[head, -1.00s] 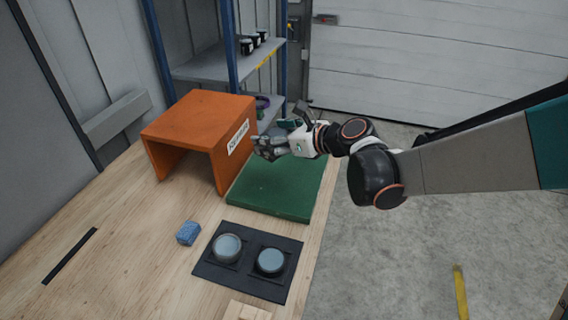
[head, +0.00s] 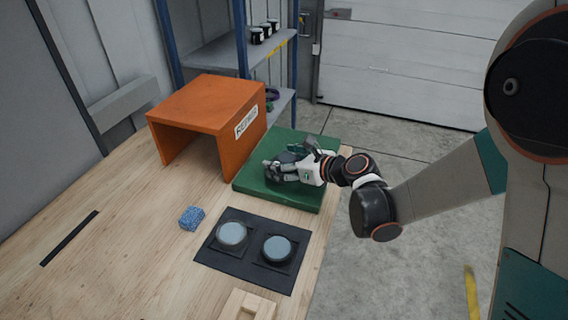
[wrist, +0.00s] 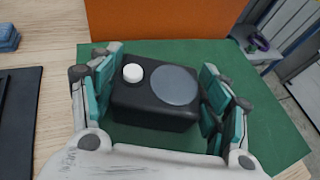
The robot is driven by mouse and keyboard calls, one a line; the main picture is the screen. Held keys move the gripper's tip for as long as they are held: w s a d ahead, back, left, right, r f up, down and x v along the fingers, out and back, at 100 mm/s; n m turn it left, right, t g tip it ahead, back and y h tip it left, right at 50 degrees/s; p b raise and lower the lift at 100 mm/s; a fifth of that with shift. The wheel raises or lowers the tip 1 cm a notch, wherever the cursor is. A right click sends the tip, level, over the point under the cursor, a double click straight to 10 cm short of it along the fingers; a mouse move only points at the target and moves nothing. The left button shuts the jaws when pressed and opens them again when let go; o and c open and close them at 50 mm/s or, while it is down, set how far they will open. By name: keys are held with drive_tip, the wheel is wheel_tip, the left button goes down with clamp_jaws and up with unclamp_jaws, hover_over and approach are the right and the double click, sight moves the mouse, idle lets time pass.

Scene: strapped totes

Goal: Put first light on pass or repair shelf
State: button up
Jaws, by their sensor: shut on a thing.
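My gripper (head: 283,172) is over the green mat. In the wrist view its teal-padded fingers (wrist: 160,92) are shut on a black box-shaped light (wrist: 150,112) with a white round button and a round grey lens facing up. In the head view the light is mostly hidden by the fingers. The green mat (head: 265,192) lies beside the orange shelf and also shows under the light in the wrist view (wrist: 262,130). Whether the light touches the mat I cannot tell. The orange open-fronted shelf (head: 205,100), with a label seeming to read REPAIR, stands behind and left of my gripper.
A black tray (head: 217,259) with two round grey discs lies in front of the mat. A blue sponge-like block (head: 191,218) and a pale wooden piece (head: 248,306) are on the table. A metal rack (head: 215,55) with dark jars stands behind.

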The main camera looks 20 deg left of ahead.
drive_tip(key=shift+r, duration=0.1)
drive_tip(key=o, duration=1.4)
drive_tip(key=shift+s+d+r, duration=0.1)
drive_tip(key=shift+d+r, duration=0.05)
drive_tip(key=shift+d, duration=0.05)
drive_tip(key=p+v, duration=0.3)
drive_tip(key=v, duration=0.8)
drive_tip(key=shift+s+d, duration=0.2)
drive_tip(key=shift+d, duration=0.1)
